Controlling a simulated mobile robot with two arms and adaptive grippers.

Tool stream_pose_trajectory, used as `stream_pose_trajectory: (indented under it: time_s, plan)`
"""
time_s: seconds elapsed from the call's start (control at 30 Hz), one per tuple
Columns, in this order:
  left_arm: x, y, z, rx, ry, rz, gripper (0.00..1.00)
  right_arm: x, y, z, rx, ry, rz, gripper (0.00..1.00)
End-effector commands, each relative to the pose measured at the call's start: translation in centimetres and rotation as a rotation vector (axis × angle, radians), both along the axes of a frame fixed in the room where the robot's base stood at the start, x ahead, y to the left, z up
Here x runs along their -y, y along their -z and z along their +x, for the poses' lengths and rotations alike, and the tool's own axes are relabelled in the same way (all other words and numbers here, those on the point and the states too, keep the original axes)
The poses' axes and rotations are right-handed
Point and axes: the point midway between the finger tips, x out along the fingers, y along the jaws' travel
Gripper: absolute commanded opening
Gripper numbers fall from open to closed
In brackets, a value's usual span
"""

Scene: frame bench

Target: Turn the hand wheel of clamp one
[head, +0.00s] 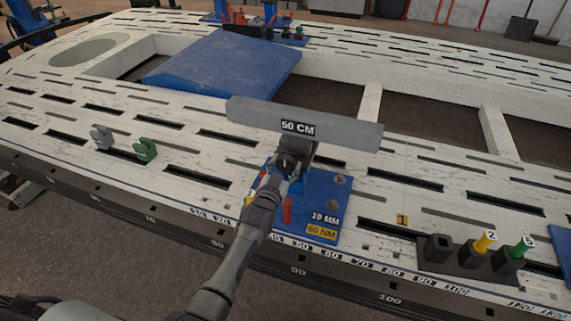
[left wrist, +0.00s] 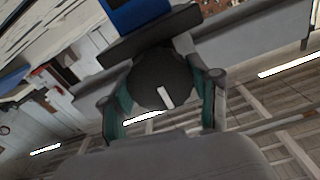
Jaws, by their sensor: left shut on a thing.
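The dark round hand wheel (left wrist: 160,78) with a white mark fills the middle of the left wrist view. My left gripper (head: 282,174) reaches the wheel from the front and is shut on it. In the left wrist view its teal-padded fingers (left wrist: 163,98) sit on either side of the wheel. In the head view the gripper partly hides the wheel. My right gripper is not in view.
The slotted white bench (head: 200,110) spreads around the clamp. A dark holder (head: 455,262) with yellow and green numbered pieces stands to the right. Grey (head: 101,137) and green (head: 145,150) hooked pieces stand to the left. A blue panel (head: 225,65) lies behind, beside open bays.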

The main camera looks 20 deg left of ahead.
Motion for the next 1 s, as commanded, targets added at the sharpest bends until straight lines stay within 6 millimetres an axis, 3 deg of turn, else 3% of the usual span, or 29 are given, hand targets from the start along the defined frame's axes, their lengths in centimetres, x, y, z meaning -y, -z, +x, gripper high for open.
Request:
stream_pose_trajectory:
  time_s: [0.47, 0.5, 0.63, 1.0]
  plan:
    - [0.02, 0.27, -0.09, -0.006, 0.000, -0.016, 0.26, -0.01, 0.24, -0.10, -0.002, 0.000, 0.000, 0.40]
    - [0.02, 0.27, -0.09, -0.006, 0.000, -0.016, 0.66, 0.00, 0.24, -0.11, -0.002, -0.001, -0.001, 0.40]
    - [0.03, 0.21, -0.07, -0.005, 0.000, -0.015, 0.87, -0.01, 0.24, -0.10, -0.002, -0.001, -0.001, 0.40]
    - [0.00, 0.10, -0.32, -0.001, 0.000, -0.013, 0.87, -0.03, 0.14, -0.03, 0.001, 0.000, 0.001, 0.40]
